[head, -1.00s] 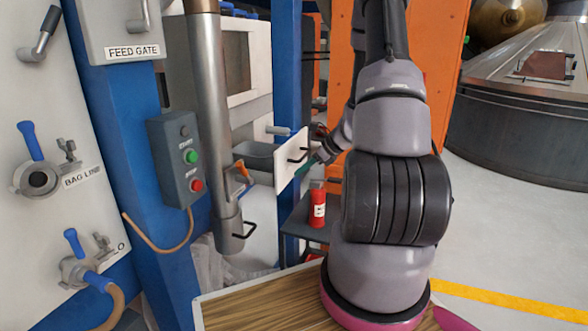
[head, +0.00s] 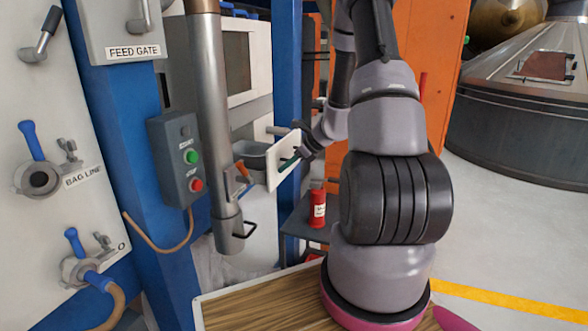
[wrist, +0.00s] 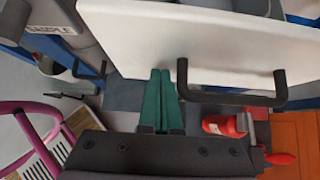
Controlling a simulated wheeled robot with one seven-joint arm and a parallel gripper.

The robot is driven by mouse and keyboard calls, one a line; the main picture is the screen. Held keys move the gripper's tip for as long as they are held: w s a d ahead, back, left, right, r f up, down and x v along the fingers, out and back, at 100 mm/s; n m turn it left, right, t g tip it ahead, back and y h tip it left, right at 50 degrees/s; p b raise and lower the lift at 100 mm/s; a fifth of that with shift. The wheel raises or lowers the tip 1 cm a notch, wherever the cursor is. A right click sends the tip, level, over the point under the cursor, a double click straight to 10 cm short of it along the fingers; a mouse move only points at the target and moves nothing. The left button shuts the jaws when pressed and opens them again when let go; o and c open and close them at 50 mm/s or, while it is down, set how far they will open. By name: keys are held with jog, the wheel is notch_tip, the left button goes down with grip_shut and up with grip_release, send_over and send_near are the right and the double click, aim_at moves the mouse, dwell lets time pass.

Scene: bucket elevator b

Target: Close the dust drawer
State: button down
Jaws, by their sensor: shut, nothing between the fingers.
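The dust drawer stands partly open in the head view. Its white front panel (head: 273,172) faces right, with the grey bin (head: 250,155) showing behind it. In the wrist view the white panel (wrist: 190,42) spans the top, and its black bar handle (wrist: 235,98) sticks out towards me. My gripper (head: 284,162) is at the panel's outer face. Its green fingers (wrist: 161,72) are shut and empty, just left of the handle in the wrist view. The tips are at or very near the panel; contact is hard to tell.
A red bottle (head: 317,205) stands on a dark shelf below the drawer, close to my gripper. A grey pipe (head: 211,120) and blue post (head: 288,70) stand nearby. The start/stop box (head: 177,160) is further left. Open floor (head: 510,230) lies at right.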

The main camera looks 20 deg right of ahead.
aim_at(235, 157)
jog(key=w+a, duration=1.3)
jog(key=shift+w+a, duration=0.2)
jog(key=shift+w+a+r, duration=0.1)
jog(key=shift+w+a, duration=0.1)
jog(key=shift+a, duration=0.15)
